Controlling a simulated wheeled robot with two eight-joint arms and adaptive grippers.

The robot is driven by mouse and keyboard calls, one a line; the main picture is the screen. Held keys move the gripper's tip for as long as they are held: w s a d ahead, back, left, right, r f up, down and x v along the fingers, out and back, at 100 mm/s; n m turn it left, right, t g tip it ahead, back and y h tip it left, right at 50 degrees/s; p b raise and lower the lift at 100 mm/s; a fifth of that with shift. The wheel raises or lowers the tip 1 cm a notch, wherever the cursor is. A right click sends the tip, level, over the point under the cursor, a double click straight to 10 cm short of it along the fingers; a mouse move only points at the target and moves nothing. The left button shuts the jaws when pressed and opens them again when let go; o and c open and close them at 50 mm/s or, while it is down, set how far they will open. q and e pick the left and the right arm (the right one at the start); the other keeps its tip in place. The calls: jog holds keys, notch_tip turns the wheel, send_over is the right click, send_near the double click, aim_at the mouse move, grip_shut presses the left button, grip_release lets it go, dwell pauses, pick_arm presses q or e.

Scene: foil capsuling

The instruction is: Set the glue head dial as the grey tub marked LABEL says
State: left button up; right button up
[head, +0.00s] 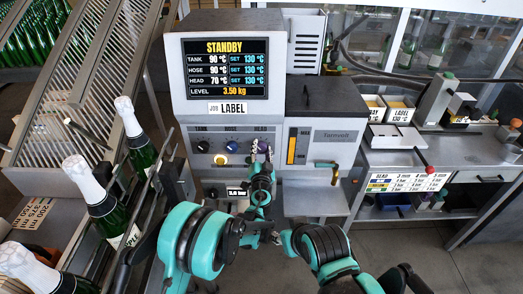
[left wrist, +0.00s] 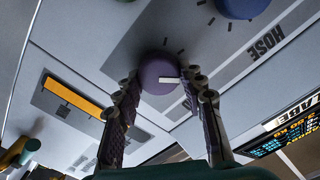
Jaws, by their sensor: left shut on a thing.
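The glue machine (head: 222,105) stands in the middle of the head view, its screen showing STANDBY and HEAD 70 °C, SET 130 °C. A plate under the screen reads JOB LABEL. The purple head dial (left wrist: 158,74) has a white pointer line and sits between the two fingers of my left gripper (left wrist: 160,92). My left gripper (head: 261,160) is shut on this dial and largely hides it in the head view.
The blue hose dial (head: 231,144) and black tank dial (head: 203,147) are left of the head dial. A yellow button (head: 220,160) is below them. A chart (head: 405,182) hangs on the right bench. Foil-topped bottles (head: 105,205) stand close on the left.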

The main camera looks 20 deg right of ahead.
pick_arm(q)
jog(key=o, duration=1.2)
jog(key=shift+c, duration=0.2)
jog(key=v, duration=0.7)
jog(key=shift+s, duration=0.25)
